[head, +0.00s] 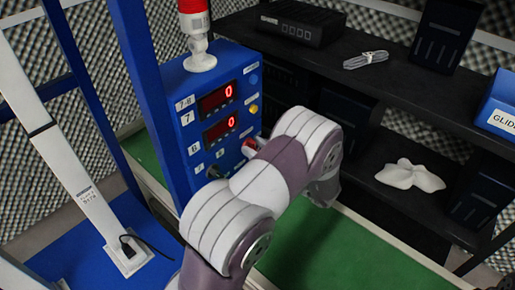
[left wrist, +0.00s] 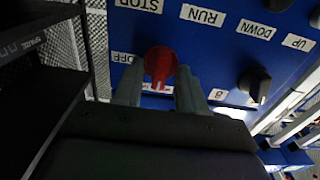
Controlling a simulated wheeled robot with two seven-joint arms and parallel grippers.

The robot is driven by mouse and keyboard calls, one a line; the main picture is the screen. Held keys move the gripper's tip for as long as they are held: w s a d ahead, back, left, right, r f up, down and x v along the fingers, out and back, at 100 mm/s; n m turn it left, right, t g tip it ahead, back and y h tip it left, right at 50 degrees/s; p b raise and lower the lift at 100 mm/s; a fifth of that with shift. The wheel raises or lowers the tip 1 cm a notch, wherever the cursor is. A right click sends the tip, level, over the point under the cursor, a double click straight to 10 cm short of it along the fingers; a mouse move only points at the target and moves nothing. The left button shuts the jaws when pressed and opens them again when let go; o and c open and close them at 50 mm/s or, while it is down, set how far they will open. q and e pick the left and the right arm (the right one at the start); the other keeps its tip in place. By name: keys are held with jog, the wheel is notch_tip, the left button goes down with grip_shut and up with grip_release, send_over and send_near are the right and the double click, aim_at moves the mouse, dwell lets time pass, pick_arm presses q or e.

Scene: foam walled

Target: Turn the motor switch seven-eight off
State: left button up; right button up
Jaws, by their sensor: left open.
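The red rotary switch (left wrist: 161,62) is on the blue control panel (left wrist: 225,62), beside a label reading OFF (left wrist: 122,57). It also shows in the head view (head: 250,144), partly covered by my left arm. In the left wrist view its handle points down the picture, toward my gripper body. The label below it is mostly hidden. My left gripper (left wrist: 160,82) is open, with one finger on each side of the switch handle. I cannot tell if the fingers touch it. In the head view my arm hides this gripper. My right gripper is not in view.
A black knob (left wrist: 255,84) sits beside the red switch. The panel has two red displays (head: 217,98) reading 0, a yellow button (head: 253,109) and a beacon (head: 195,30) on top. A black shelf (head: 365,85) with equipment stands at right. Blue posts stand left.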

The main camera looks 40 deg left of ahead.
pick_arm(q)
grip_shut()
